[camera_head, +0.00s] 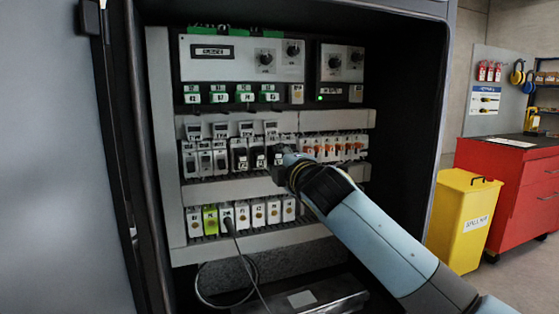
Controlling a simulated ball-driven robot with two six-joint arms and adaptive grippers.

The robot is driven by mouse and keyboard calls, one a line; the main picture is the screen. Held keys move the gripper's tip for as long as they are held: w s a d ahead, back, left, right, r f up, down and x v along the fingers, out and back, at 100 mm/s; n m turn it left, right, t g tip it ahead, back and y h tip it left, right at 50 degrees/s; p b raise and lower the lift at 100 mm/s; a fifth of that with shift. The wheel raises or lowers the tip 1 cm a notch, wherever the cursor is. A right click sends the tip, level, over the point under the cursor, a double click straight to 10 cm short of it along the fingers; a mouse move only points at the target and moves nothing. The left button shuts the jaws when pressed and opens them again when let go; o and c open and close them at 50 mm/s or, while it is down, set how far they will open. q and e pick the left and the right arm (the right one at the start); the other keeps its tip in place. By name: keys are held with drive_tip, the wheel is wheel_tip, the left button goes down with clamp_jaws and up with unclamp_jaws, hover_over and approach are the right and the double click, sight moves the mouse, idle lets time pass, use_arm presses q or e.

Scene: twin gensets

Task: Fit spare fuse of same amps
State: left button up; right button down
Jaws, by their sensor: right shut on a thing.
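My right gripper (282,168) is at the middle rail of the open cabinet, at the right end of the fuse holders (239,156). It is shut on a small part that the jaws and wrist largely hide, so I cannot tell its type or amp marking. White holders stand at the left of this rail, and black-fronted ones stand nearer the gripper. Small lifted tabs or labels (220,130) show above them. Which holder takes the spare fuse is too small to read. My left gripper is not in view.
Orange-levered breakers (330,148) sit right of my gripper. Below is a row of white modules (258,213), one yellow-green (210,219), with a black cable (237,245) hanging from it or its neighbour. A yellow bin (459,215) and red tool cabinet (507,185) stand outside, right.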

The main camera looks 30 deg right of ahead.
drive_tip(key=shift+w, duration=0.1)
drive_tip(key=c, duration=0.9)
unclamp_jaws()
